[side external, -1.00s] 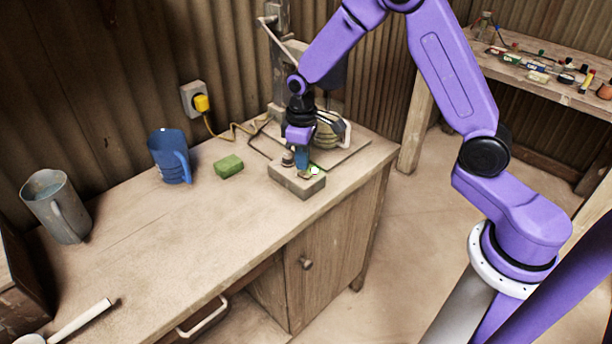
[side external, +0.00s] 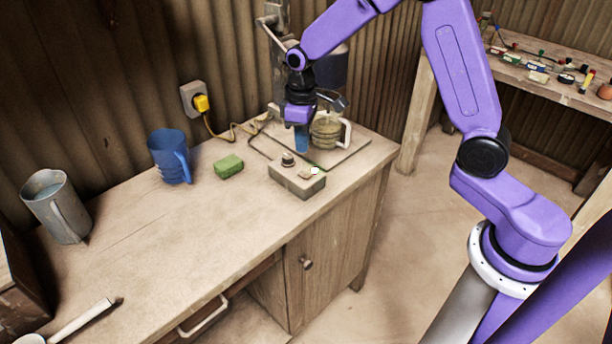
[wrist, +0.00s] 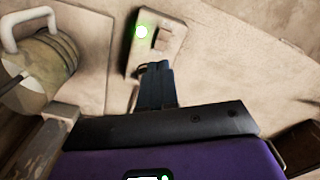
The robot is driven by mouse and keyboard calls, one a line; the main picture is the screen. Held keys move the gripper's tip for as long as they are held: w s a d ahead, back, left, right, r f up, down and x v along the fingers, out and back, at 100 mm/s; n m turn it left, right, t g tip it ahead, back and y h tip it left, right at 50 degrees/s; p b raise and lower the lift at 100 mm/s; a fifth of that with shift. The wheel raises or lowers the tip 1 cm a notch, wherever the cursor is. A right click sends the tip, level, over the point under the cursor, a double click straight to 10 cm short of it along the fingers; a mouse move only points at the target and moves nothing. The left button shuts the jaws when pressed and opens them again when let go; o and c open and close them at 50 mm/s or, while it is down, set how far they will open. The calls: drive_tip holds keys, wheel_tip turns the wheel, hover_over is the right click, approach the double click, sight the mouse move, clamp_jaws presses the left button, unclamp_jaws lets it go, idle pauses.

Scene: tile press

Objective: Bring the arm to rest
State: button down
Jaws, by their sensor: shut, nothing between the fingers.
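My gripper (side external: 302,150) points down in the side external view, its blue fingers together with nothing between them. It hangs above and behind the small grey control box (side external: 290,182), apart from it. The box has a dark knob on top and a bright spot with a green rim at its right end. In the wrist view the closed fingers (wrist: 157,72) overlap the near part of the box (wrist: 168,40), and the bright green-rimmed spot shows beyond them. The tile press (side external: 280,80) stands at the back of the bench, partly hidden by my arm.
A ribbed vessel with a pale handle (side external: 327,132) stands on the press's base board close to my gripper; it fills the wrist view's left side (wrist: 40,65). A green sponge-like block (side external: 229,166), a blue mug (side external: 170,157) and a grey jug (side external: 56,208) stand left.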

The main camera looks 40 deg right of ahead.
drive_tip(key=shift+s+r, duration=0.1)
drive_tip(key=s+a+r+n, duration=0.2)
drive_tip(key=s+r, duration=0.1)
drive_tip(key=s, duration=0.4)
drive_tip(key=s+a+r+n, duration=0.1)
drive_tip(key=s+a+r, duration=0.15)
drive_tip(key=s, duration=0.45)
drive_tip(key=s+d+n, duration=0.1)
drive_tip(key=s+d, duration=0.1)
drive_tip(key=s, duration=0.6)
drive_tip(key=s+d+r+n, duration=0.1)
drive_tip(key=s+d+n, duration=0.1)
drive_tip(key=s, duration=0.7)
drive_tip(key=shift+s+d+r+n, duration=0.15)
drive_tip(key=shift+s+n, duration=0.15)
